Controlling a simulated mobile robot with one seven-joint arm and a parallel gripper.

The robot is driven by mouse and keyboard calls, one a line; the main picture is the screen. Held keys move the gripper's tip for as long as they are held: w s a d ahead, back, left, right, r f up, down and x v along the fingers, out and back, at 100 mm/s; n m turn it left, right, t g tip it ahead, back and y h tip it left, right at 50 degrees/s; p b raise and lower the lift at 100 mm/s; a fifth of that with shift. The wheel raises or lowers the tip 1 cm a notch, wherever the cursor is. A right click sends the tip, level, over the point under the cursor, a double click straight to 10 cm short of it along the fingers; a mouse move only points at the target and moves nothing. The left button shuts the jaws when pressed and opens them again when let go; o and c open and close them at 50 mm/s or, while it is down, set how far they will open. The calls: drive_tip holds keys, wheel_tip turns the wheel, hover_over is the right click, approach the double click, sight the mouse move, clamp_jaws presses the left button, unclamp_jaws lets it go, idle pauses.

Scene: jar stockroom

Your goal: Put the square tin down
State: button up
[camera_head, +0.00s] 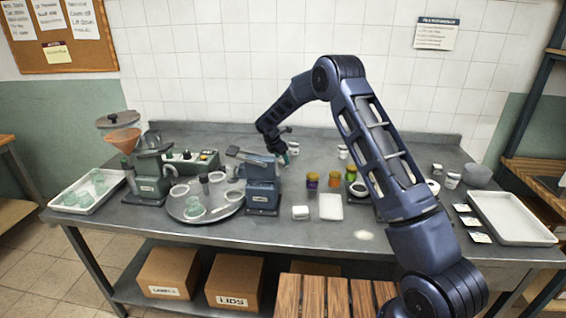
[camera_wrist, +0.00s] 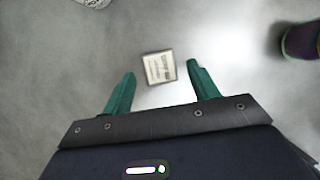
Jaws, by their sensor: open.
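The square tin (camera_wrist: 160,68) shows in the wrist view as a small pale square with a printed label and a darker rim. It appears to rest on the grey worktop, between and slightly past my two green fingertips. My gripper (camera_wrist: 161,72) is open, with clear gaps on both sides of the tin. In the head view my gripper (camera_head: 286,158) hangs low over the back middle of the table, behind the blue-grey press. I cannot make out the tin beneath it there.
A purple jar (camera_wrist: 303,40) stands right of my gripper, and a white labelled jar (camera_wrist: 93,3) is at the top left of the wrist view. The blue-grey press (camera_head: 262,188) stands in front. A white tray (camera_head: 510,220) lies at the right.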

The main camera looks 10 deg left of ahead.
drive_tip(key=v, duration=0.9)
drive_tip(key=s+d+r+m, duration=0.3)
drive_tip(key=d+r, duration=0.4)
drive_tip(key=d, duration=0.1)
drive_tip(key=s+d+r+m, duration=0.3)
drive_tip(key=d+r, duration=0.5)
drive_tip(key=s+d+r+m+y, duration=0.1)
drive_tip(key=s+d+r+m, duration=0.65)
drive_tip(key=s+d, duration=0.5)
drive_tip(key=s+d+r+m+y, duration=0.1)
drive_tip(key=s+d+r+m, duration=0.15)
drive_tip(key=s+d, duration=0.4)
drive_tip(key=s+d+r+m, duration=0.1)
drive_tip(key=s+d+m, duration=0.2)
drive_tip(key=s+d, duration=0.3)
drive_tip(key=s+d+f+m, duration=0.1)
drive_tip(key=s+m, duration=0.1)
drive_tip(key=s, duration=0.3)
drive_tip(key=s+d+f+m+t, duration=0.1)
drive_tip(key=s+d+f+m, duration=0.1)
drive_tip(key=s, duration=0.4)
drive_tip(key=s+d+f+m+y, duration=0.1)
drive_tip(key=s+m, duration=0.3)
drive_tip(key=s, duration=0.2)
drive_tip(key=shift+d+f, duration=0.2)
drive_tip(key=shift+f, duration=0.15)
drive_tip(key=shift+o, duration=0.4)
